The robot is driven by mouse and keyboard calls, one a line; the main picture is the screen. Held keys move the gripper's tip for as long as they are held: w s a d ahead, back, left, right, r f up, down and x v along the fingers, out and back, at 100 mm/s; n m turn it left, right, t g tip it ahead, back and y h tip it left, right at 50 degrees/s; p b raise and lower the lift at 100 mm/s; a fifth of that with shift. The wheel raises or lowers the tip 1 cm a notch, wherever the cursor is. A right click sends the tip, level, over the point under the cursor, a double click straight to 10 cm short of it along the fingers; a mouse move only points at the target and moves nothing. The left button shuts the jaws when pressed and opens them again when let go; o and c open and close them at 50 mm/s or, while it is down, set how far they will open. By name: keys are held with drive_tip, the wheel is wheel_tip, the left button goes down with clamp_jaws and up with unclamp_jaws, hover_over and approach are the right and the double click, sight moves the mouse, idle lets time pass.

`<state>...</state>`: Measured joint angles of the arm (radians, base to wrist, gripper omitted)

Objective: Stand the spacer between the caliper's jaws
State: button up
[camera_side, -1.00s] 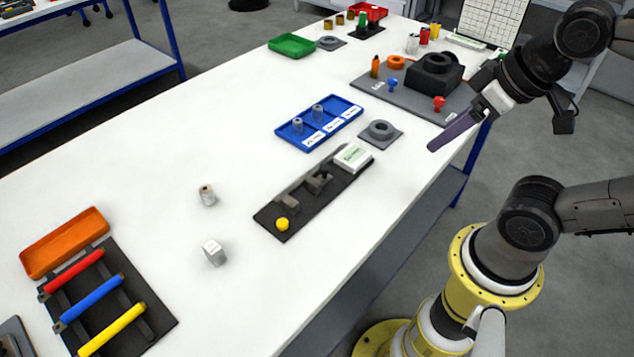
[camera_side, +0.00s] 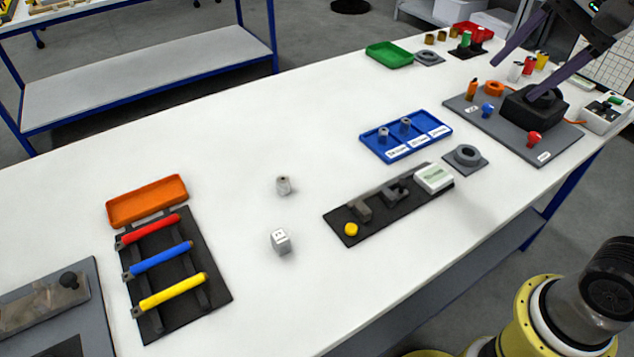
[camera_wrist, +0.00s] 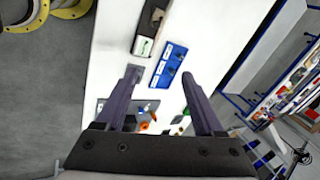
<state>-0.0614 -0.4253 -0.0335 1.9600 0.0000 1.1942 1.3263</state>
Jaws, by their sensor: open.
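The caliper (camera_side: 408,207) is a dark bar with two grey jaws, a white display box at its far right end and a yellow knob at its near left end. Nothing stands between its jaws. A small grey cylinder (camera_side: 283,186) stands upright on the table left of the caliper. Two similar grey cylinders stand in the labelled blue tray (camera_side: 432,140). I cannot tell which is the spacer. My gripper (camera_side: 513,80) is open and empty, high at the upper right near the grey station plate; its spread fingers (camera_wrist: 160,72) also show in the wrist view.
A whitish block (camera_side: 280,241) stands near the small cylinder. The orange tray (camera_side: 147,200) and coloured bars are at left. The grey station plate (camera_side: 467,108) carries a black block and knobs. Table between is clear.

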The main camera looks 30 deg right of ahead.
drive_tip(key=w+a+r+m, duration=0.2)
drive_tip(key=w+r+m, duration=0.1)
drive_tip(key=w, duration=0.4)
drive_tip(key=m+g, duration=0.5)
hover_over(283, 178)
wheel_tip(283, 178, down, 28)
drive_tip(key=shift+d+f, duration=0.15)
drive_tip(key=shift+f, duration=0.05)
drive_tip(key=shift+a+f, duration=0.2)
drive_tip(key=shift+f, duration=2.65)
drive_tip(key=shift+c, duration=0.3)
